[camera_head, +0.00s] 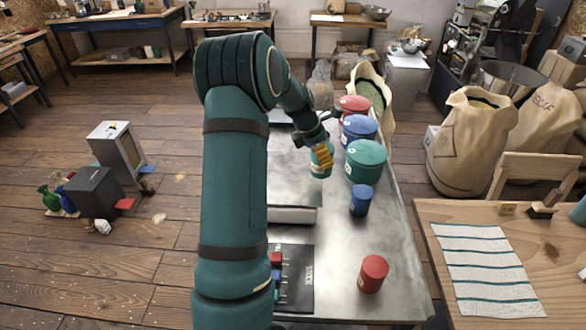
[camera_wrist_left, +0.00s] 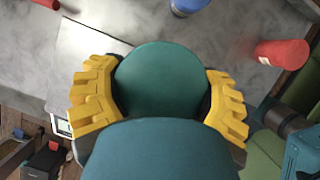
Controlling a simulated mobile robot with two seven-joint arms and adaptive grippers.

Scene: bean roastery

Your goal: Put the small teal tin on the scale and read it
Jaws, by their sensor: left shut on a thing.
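The small teal tin (camera_head: 319,172) is held in the yellow fingers of my left gripper (camera_head: 322,156), above the metal table. In the left wrist view its round teal top (camera_wrist_left: 160,80) sits between the two yellow fingers (camera_wrist_left: 160,98), one on each side. The scale (camera_head: 293,216) is a flat metal plate on the table, left of the tin and partly hidden by my left arm. The scale's plate (camera_wrist_left: 85,50) also shows in the left wrist view, with a small display at its edge; no reading is legible. The right gripper is not in view.
A big red tin (camera_head: 352,104), big blue tin (camera_head: 358,130) and big teal tin (camera_head: 366,160) stand along the table's right side. A small blue tin (camera_head: 361,200) and small red tin (camera_head: 373,273) stand nearer. A dark mat (camera_head: 297,295) lies at the front.

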